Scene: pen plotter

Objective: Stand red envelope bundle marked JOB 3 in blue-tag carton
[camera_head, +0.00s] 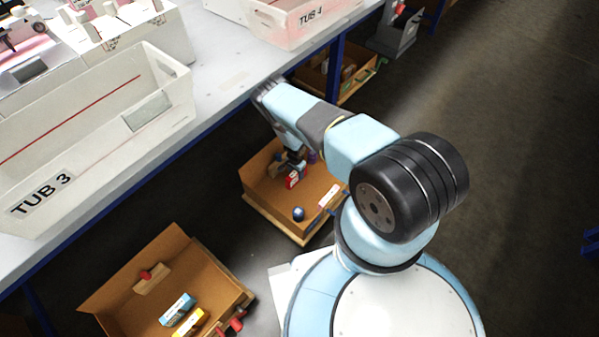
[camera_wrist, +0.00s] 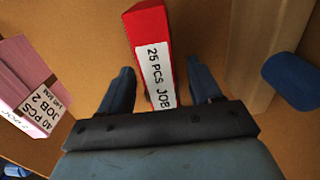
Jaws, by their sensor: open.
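The red bundle (camera_wrist: 150,40) shows in the wrist view with a white label reading "25 PCS JOB"; the rest of the label is hidden by my gripper. My gripper (camera_wrist: 158,85) is open, with one finger on each side of the red bundle. In the head view the red bundle (camera_head: 292,180) is inside the middle cardboard carton (camera_head: 262,203), below my gripper (camera_head: 293,163). Small blue pieces show at this carton's right edge. I cannot make out a clear blue tag on any carton.
A pink bundle marked JOB 2 (camera_wrist: 28,85) and a blue object (camera_wrist: 292,80) flank the red bundle. A dark blue ball (camera_head: 298,214) lies in the middle carton. Another carton (camera_head: 130,295) at lower left holds blue and yellow boxes. The table with TUB 3 (camera_head: 150,75) borders the left.

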